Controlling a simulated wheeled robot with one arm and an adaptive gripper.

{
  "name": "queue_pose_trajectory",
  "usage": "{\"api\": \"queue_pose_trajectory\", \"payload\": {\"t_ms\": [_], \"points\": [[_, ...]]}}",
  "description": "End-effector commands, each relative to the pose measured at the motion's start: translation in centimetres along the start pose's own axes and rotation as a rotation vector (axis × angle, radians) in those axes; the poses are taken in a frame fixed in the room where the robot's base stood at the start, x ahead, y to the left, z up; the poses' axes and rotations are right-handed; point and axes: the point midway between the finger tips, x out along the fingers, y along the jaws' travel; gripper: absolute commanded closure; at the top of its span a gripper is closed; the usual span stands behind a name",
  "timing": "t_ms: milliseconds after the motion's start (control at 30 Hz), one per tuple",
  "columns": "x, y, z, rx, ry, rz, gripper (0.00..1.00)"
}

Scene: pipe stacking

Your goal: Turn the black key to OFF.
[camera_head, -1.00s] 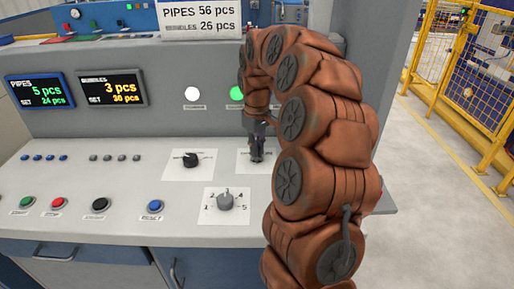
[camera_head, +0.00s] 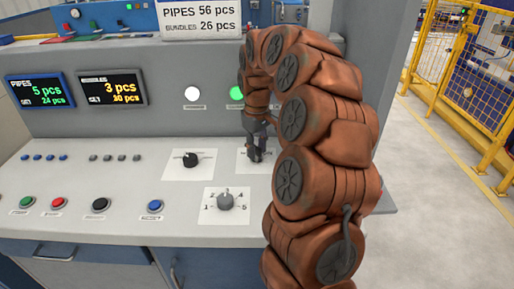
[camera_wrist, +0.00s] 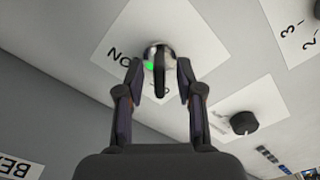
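The black key (camera_wrist: 160,76) sits in a round silver lock on a white label plate (camera_wrist: 112,43) in the wrist view. "NO" reads left of it, apparently an upside-down ON; the lettering below it is partly hidden. A small green light shows beside the lock. My gripper (camera_wrist: 159,66) is open, with one finger on each side of the key and a visible gap to both. In the head view my gripper (camera_head: 257,155) is low over the right-hand label plate (camera_head: 243,167) and hides the key.
A black knob (camera_head: 191,160) on its own plate is to the left; it also shows in the wrist view (camera_wrist: 243,122). A grey numbered selector (camera_head: 225,202) is in front. Push buttons (camera_head: 101,204) line the panel's front. The upright panel with lamps (camera_head: 192,93) stands behind.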

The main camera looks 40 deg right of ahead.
Motion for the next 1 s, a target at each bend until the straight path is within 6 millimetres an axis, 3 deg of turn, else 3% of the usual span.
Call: {"api": "queue_pose_trajectory", "payload": {"t_ms": [333,1000], "points": [[-1.0,0.1,-0.1,0.002,0.003,0.002,0.64],[-10.4,0.1,-0.1,0.001,0.003,0.002,0.64]]}}
